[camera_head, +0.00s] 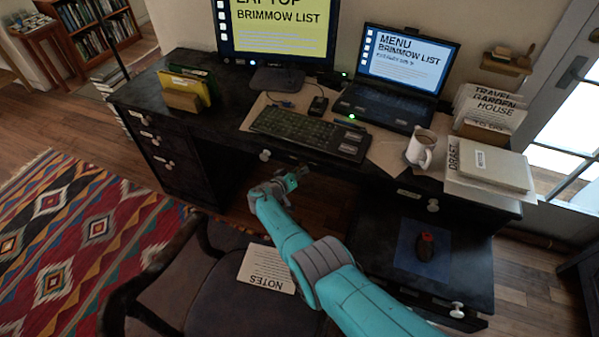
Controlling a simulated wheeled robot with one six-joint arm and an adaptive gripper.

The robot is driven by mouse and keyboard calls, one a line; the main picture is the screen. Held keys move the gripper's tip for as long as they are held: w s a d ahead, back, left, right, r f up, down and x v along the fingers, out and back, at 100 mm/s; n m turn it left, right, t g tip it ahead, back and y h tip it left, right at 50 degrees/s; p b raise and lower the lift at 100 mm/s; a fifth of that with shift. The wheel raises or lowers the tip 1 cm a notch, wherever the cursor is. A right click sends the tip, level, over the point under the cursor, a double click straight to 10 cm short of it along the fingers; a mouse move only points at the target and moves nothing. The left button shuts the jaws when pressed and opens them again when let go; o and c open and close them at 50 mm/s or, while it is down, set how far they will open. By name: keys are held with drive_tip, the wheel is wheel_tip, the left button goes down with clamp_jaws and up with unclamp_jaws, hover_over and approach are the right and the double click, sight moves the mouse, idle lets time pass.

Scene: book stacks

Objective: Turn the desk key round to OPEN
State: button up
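The dark wooden desk (215,110) stands across the middle of the view. My gripper (304,173) is at the end of my teal arm, just below and in front of the desk's front edge, near the middle drawer front. It is small and dark here, and I cannot tell whether its fingers are open or shut or touch anything. I cannot make out the desk key or an OPEN mark; the key may be hidden by my gripper or too small to see.
A dark chair (205,290) with a NOTES sheet (267,269) stands in front of the desk. At right, a low dark surface (470,270) holds a blue mat (408,250) and a red-black object (425,246). A mug (416,153) stands near the desk's front edge.

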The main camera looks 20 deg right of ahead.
drive_tip(key=shift+s+a, duration=0.1)
drive_tip(key=shift+a, duration=0.05)
drive_tip(key=v, duration=1.1)
drive_tip(key=shift+s+a+r, duration=0.15)
drive_tip(key=shift+s+a, duration=0.05)
idle(0.3)
drive_tip(key=shift+o, duration=0.9)
drive_tip(key=o, duration=0.3)
drive_tip(key=shift+d, duration=0.1)
drive_tip(key=s+d+f+n+t+y, duration=0.1)
drive_tip(key=d+n+t+y, duration=0.2)
drive_tip(key=n, duration=0.9)
drive_tip(key=s+d+f+n+t+y, duration=0.1)
drive_tip(key=d+n+t+y, duration=0.15)
drive_tip(key=n, duration=0.85)
drive_tip(key=shift+n+y, duration=0.3)
drive_tip(key=shift+y, duration=0.05)
drive_tip(key=shift+x, duration=5.15)
drive_tip(key=shift+r, duration=0.1)
